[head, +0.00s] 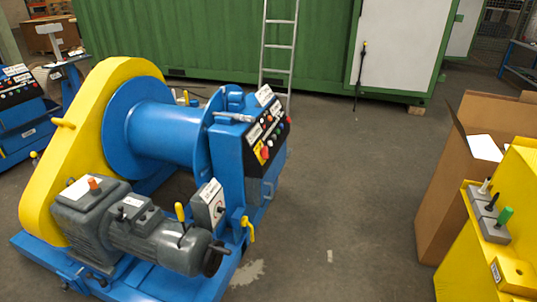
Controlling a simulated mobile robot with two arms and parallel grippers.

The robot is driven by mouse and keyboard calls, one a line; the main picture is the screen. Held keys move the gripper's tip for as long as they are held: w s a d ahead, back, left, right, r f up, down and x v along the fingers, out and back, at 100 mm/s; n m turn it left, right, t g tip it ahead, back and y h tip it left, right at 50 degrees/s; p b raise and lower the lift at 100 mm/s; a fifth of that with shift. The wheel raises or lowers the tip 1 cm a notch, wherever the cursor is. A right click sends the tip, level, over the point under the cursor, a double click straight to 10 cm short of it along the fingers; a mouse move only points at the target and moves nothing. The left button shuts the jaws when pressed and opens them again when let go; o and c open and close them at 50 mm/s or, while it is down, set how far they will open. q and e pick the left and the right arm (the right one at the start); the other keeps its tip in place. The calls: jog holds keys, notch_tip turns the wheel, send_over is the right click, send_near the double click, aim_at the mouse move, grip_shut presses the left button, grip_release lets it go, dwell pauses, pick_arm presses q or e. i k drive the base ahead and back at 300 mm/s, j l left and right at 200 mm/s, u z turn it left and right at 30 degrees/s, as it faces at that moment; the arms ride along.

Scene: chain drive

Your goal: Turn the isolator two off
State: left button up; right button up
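A blue and yellow winch machine (160,130) stands on the floor at the left. A light grey box with a dark round knob (208,204) is mounted on its near right side and looks like an isolator switch. I cannot read a label or the knob's position. A black control panel (268,132) with several coloured buttons and a red button on yellow sits higher on the machine's right end. I cannot tell which part is isolator two. Neither of my grippers shows in the head view.
Yellow levers (248,229) stick out near the grey box. A grey motor (140,225) sits at the machine's front. A yellow cabinet (500,250) with several handled grey blocks and a cardboard box (450,180) stand at the right. The floor (345,200) between is mostly clear.

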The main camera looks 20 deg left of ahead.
aim_at(264, 153)
jog(key=i+u, duration=0.1)
jog(key=u, duration=0.6)
jog(key=i+l+u, duration=0.3)
jog(key=i+u, duration=0.15)
jog(key=i+l+u, duration=0.5)
jog(key=i+l, duration=0.05)
jog(key=i, duration=0.05)
